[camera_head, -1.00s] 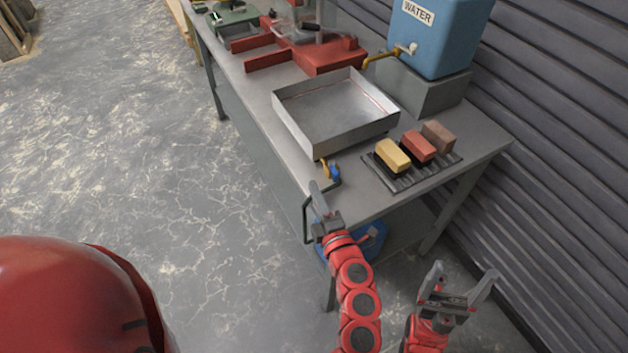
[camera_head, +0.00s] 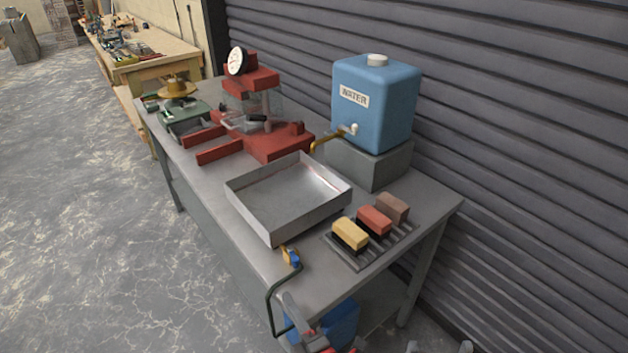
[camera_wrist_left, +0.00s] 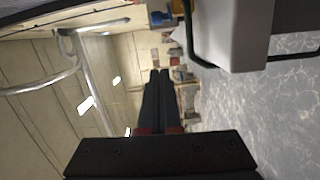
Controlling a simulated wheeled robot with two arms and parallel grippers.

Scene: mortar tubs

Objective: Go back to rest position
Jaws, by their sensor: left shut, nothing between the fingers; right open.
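My left gripper (camera_head: 290,300) is at the bottom of the head view, near the front corner of the metal workbench (camera_head: 215,225). It is shut and empty. Its dark fingers lie together in the left wrist view (camera_wrist_left: 160,75). My right gripper (camera_head: 438,348) shows only as two fingertips spread apart at the bottom edge of the head view. It is open, right of the bench's near leg, and the rest of it is cut off.
The bench carries a metal tray (camera_head: 240,207), three bricks on a rack (camera_head: 350,262), a blue water tank (camera_head: 375,110) and a red press (camera_head: 275,145). A blue container (camera_head: 335,325) stands below.

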